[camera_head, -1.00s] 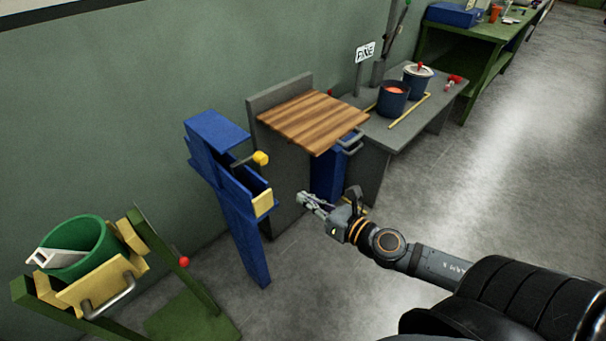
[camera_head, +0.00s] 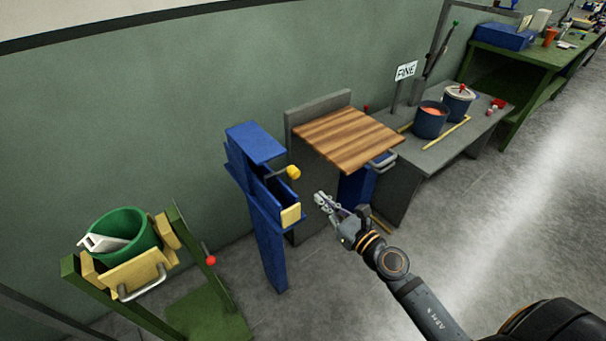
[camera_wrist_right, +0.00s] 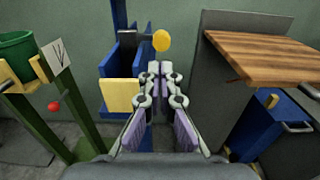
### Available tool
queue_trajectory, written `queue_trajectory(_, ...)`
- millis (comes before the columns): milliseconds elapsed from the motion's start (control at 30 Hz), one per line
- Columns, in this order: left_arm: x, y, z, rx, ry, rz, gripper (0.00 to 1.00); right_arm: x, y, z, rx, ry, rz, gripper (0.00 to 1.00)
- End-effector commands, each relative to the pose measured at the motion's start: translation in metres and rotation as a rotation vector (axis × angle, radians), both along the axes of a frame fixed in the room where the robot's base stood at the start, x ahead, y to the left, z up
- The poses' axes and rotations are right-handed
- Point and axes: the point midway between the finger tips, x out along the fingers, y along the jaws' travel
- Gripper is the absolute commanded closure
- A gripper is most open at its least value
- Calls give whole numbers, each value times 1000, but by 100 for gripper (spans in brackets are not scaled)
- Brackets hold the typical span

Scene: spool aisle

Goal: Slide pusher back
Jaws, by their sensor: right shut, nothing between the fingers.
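A blue stand (camera_head: 265,200) carries an open-topped trough with a pale yellow plate (camera_head: 290,215) on its near end. A dark rod with a yellow knob (camera_head: 293,172) sticks out above the trough; it looks like the pusher's handle. My right gripper (camera_head: 319,198) is shut and empty, just right of the yellow plate and below the knob in the head view. In the right wrist view, the shut fingertips (camera_wrist_right: 159,72) point towards the stand, with the knob (camera_wrist_right: 161,40) just beyond and above them. The plate (camera_wrist_right: 121,96) is left of the fingers. No contact shows. My left gripper is out of view.
A grey cabinet with a wooden top (camera_head: 347,138) stands close right of the stand. A grey table (camera_head: 450,150) with pots stands farther right. Open floor lies at right.

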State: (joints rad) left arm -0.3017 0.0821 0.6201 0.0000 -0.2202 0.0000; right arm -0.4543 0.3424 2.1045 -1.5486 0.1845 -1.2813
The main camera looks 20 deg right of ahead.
Motion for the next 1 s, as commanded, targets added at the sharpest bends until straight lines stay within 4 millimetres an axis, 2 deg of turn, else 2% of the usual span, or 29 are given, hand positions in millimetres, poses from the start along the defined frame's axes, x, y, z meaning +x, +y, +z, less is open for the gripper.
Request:
queue_trajectory(33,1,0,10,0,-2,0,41,12,3,7,5,-3,-5,100)
queue_trajectory(100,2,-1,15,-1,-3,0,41,26,9,7,7,-3,-3,100)
queue_trajectory(300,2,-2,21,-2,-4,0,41,62,22,3,3,-1,-1,100)
queue_trajectory(400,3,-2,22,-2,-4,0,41,74,27,1,1,0,0,100)
queue_trajectory(600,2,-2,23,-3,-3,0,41,84,30,0,-1,0,0,100)
queue_trajectory(900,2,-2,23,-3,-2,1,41,85,30,0,0,0,0,100)
queue_trajectory(1000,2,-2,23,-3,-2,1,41,94,33,0,2,0,-3,100)
